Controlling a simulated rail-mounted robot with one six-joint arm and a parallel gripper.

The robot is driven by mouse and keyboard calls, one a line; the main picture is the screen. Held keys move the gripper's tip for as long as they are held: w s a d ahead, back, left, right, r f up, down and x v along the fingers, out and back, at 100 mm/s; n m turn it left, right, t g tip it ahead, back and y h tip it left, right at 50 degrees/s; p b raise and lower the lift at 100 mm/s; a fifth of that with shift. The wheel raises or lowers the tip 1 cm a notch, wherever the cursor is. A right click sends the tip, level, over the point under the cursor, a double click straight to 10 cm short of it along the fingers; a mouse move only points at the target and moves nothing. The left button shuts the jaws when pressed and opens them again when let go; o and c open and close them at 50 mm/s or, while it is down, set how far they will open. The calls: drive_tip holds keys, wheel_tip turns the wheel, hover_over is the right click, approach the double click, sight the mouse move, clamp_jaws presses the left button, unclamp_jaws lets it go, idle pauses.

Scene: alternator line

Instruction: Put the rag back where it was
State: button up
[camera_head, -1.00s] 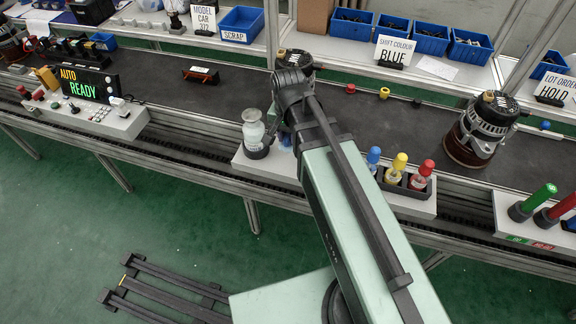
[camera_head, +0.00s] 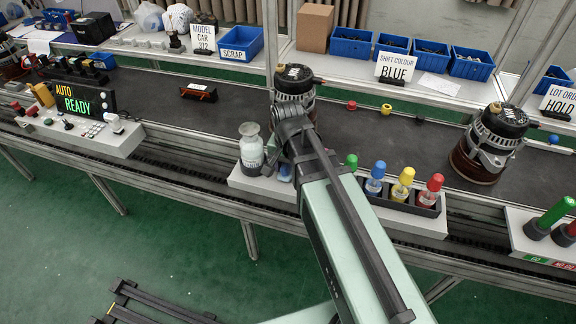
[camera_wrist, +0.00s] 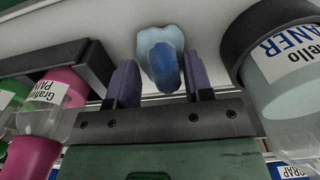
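The rag (camera_wrist: 163,58) is a small light blue cloth with a darker blue part. In the head view only a bit of the rag (camera_head: 285,172) shows beside my wrist, close to the pale ledge (camera_head: 236,180). The ledge fills the background behind the rag in the wrist view. I cannot tell whether the rag touches it. My arm hides the fingers in the head view.
The cleaner bottle (camera_head: 251,148) stands in a dark ring holder left of the rag, close to my gripper. A rack (camera_head: 420,208) of several colour-capped paint bottles is on the right. An alternator (camera_head: 294,88) stands on the belt (camera_head: 235,107) behind my wrist.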

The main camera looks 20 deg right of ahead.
wheel_tip(320, 180, up, 13)
drive_tip(key=p, duration=1.3)
drive_tip(key=s+n, duration=0.6)
drive_tip(key=shift+s+f+n+b, duration=0.25)
drive_tip(key=shift+f+n+b, duration=0.1)
drive_tip(key=shift+n, duration=0.05)
drive_tip(key=shift+a, duration=0.1)
drive_tip(key=shift+c, duration=0.2)
